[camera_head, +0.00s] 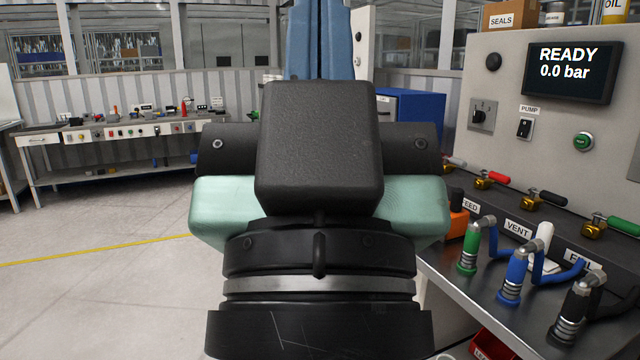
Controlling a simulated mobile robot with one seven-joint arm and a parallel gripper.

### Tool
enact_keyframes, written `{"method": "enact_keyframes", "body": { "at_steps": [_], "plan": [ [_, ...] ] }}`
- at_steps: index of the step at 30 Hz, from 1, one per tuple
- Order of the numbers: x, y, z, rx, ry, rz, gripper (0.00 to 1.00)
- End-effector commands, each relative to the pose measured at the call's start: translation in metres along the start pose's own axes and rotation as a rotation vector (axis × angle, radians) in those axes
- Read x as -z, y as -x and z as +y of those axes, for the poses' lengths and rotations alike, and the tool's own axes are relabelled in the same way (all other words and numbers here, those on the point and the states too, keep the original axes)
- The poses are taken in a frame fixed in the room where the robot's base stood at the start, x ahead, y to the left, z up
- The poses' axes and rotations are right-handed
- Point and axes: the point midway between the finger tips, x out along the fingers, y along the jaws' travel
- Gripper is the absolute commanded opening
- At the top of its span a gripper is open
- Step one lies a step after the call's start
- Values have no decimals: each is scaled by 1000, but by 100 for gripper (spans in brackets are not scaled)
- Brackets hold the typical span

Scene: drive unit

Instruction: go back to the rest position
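My gripper (319,150) fills the middle of the head view, seen from behind. A black block, a dark bolted bar, a pale green body and a black wrist with a silver ring show. Its fingers are hidden behind this body, so whether it is open or shut does not show, nor whether it holds anything. It stands left of the grey control panel (500,130), with no contact visible there.
At right, a metal bench (450,290) carries green (468,250), blue (512,275) and black (577,310) hose couplings below several valve levers. The screen (570,73) reads READY, 0.0 bar. A workbench (115,135) stands back left. Floor (90,290) at left is clear.

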Motion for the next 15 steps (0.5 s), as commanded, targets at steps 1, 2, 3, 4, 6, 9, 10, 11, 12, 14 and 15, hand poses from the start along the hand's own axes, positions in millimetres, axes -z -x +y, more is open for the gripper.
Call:
{"method": "enact_keyframes", "body": {
  "at_steps": [1,2,3,4,6,9,10,11,12,14,15],
  "plan": [
    [23,-24,0,0,0,0,0],
    [29,-31,0,0,0,0,0],
    [38,-40,0,0,0,-1,0],
    [44,-47,0,0,0,-1,0],
    [59,-62,0,0,0,-1,0],
    [80,-84,0,1,0,-1,0],
    [85,-90,0,1,0,-1,0],
    [91,-96,0,1,-1,-1,0],
    [97,-103,0,1,-1,-1,0],
    [105,-112,0,1,-1,-1,0],
    [110,-116,0,1,-1,-1,0]
  ]
}}
